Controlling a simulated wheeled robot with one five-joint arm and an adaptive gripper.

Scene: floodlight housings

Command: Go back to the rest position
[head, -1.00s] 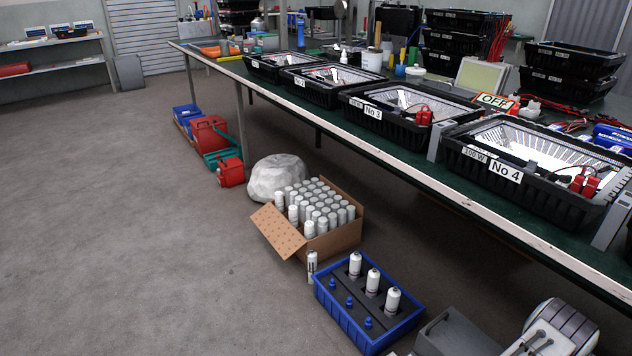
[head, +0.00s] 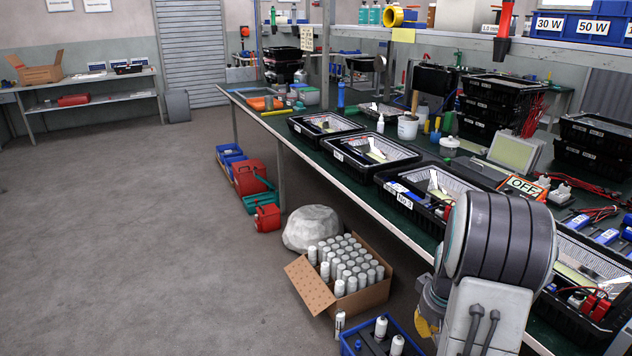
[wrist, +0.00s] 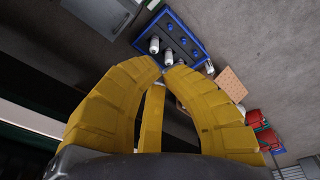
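My gripper, with yellow ribbed fingers, shows in the wrist view (wrist: 162,70). The fingers converge until their tips nearly meet, and I see nothing held between them. In the head view my grey arm is raised at the lower right, in front of the workbench (head: 370,212). Only a small yellow part of the gripper (head: 426,327) shows there, low beside the arm; its fingertips are hidden. In the wrist view the blue crate (wrist: 190,30) with white cans lies beyond the fingertips, apart from them.
Black floodlight housings (head: 372,155) stand along the bench; my arm partly hides the nearest ones. On the floor are a cardboard box (head: 312,287) of white cans, a loose can (head: 340,325), a pale boulder (head: 312,228) and red toolboxes (head: 250,178). The floor at left is clear.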

